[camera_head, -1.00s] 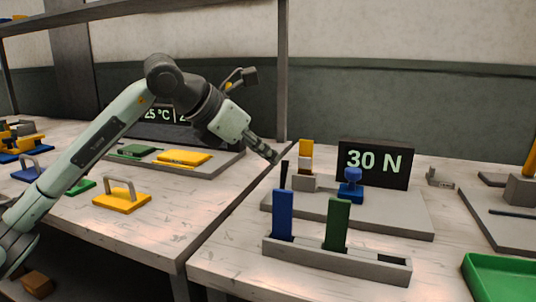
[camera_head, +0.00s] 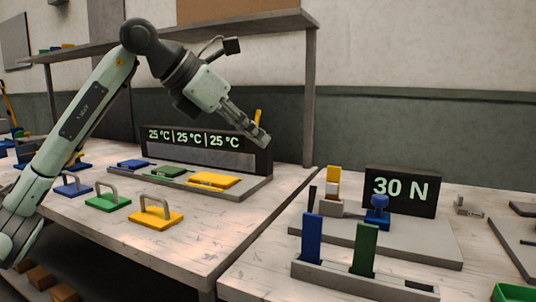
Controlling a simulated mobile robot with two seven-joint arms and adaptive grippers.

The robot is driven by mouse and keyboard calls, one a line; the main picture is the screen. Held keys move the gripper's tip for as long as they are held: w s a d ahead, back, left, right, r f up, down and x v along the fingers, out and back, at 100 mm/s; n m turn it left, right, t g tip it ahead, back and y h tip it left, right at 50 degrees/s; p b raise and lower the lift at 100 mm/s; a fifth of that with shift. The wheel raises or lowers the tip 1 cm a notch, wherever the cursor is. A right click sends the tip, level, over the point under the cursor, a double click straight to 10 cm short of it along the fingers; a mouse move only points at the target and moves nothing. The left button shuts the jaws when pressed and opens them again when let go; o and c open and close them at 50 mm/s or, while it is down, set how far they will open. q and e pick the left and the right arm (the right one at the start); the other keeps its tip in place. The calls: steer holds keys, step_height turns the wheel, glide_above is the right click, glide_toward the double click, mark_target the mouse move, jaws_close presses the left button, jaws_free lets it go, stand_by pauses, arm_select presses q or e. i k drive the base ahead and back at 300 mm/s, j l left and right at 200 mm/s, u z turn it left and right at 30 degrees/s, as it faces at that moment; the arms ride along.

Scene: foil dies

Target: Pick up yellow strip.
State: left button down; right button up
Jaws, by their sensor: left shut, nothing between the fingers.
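A yellow strip (camera_head: 333,174) stands upright in a small grey holder on the device with the "30 N" display (camera_head: 401,190). Its lower part is hidden by the holder and a pale block. My left gripper (camera_head: 263,139) is shut and empty, up and to the left of the strip and apart from it, in front of the right end of the temperature display (camera_head: 190,137). A grey rack (camera_head: 340,280) in front holds a blue strip (camera_head: 312,238) and a green strip (camera_head: 365,249) upright. My right gripper is out of view.
A blue stamp-like knob (camera_head: 377,210) stands beside the strip's holder. The left table carries blue, green and yellow plates, some with handles, such as a yellow one (camera_head: 155,216). A shelf post (camera_head: 310,100) rises behind. A green tray (camera_head: 515,292) shows at lower right.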

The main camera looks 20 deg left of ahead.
mark_target(333, 189)
steer(key=k, duration=1)
